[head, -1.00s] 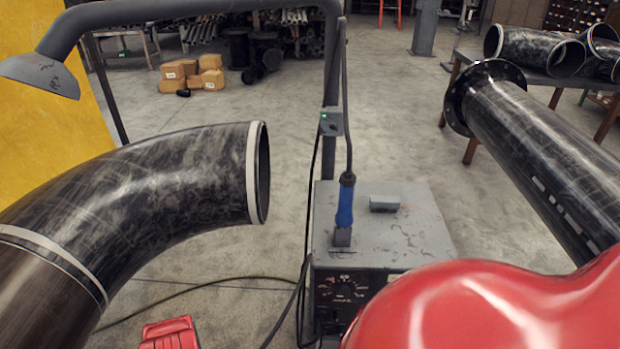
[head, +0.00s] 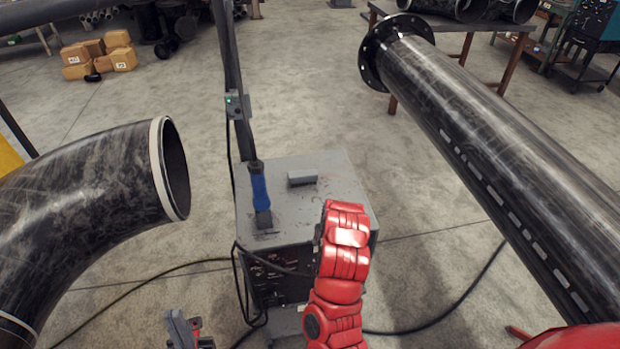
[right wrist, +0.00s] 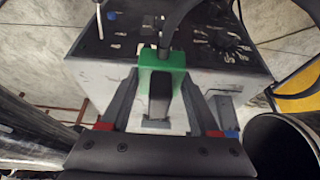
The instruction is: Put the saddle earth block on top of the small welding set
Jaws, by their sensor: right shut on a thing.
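The small welding set (head: 338,177) is a grey box on the floor mid-picture in the head view, with a dark control panel in front. My right arm reaches up before it and hides part of that front; the right gripper itself is hidden there. In the right wrist view my right gripper (right wrist: 160,108) is shut on a green, saddle-shaped block (right wrist: 161,60), which looks like the saddle earth block. The block is in front of the panel with knobs; I cannot tell if it touches. My left gripper (head: 184,330) is low left in the head view, its jaws unclear.
A blue-handled tool (head: 260,193) and a small grey block (head: 302,178) are on the welding set's top; bare space lies right of them. A bent black pipe (head: 90,190) is left and a flanged pipe (head: 480,150) right. Cables cross the floor.

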